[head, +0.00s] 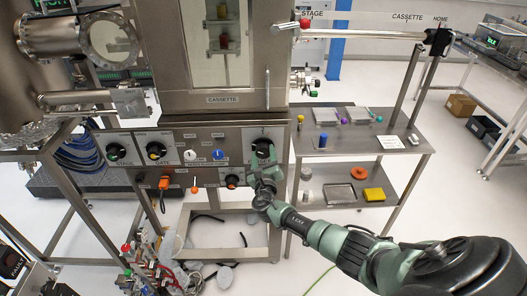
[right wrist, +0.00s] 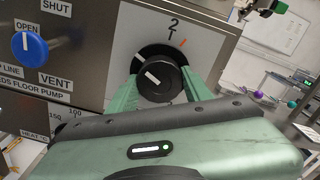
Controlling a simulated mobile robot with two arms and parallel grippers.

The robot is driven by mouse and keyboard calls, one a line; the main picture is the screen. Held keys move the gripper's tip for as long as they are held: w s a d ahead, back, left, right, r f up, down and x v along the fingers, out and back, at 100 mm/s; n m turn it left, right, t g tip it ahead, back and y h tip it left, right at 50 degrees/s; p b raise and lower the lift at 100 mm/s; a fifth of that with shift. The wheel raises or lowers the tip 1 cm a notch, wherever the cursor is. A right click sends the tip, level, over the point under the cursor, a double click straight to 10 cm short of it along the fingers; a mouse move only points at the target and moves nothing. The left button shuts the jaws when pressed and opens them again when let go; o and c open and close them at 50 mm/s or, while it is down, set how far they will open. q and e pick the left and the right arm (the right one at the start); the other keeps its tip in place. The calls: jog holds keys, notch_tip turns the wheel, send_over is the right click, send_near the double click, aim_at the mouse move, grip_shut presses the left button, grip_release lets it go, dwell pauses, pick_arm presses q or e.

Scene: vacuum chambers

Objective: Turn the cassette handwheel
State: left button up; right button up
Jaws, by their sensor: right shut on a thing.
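The cassette handwheel, a black round knob (head: 262,145) on a white plate, is on the front panel below the CASSETTE window in the head view. In the right wrist view the handwheel (right wrist: 161,78) shows a short white line on its face, and an orange mark sits on the plate at its upper right. My right gripper (head: 261,160) reaches it from the front. Its two green fingers stand on either side of the knob and are shut on it. The fingers hide part of the knob's sides. My left gripper is not in view.
A smaller black and red knob (head: 232,181) sits just below left of my gripper. A steel side table (head: 372,150) with small items stands to the right.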

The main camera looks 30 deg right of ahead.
jog(key=n+p, duration=0.2)
jog(key=n, duration=0.3)
jog(key=shift+s+n+p, duration=0.1)
jog(key=shift+n+p, duration=0.2)
jog(key=shift+p, duration=0.1)
jog(key=n+p, duration=0.2)
jog(key=n, duration=0.2)
jog(key=shift+n, duration=0.3)
jog(key=n, duration=0.2)
jog(key=shift+n+p, duration=0.3)
jog(key=shift+p, duration=0.05)
jog(key=shift+f+n, duration=0.1)
jog(key=shift+n, duration=1.8)
jog(key=o, duration=1.3)
jog(key=shift+o, duration=0.3)
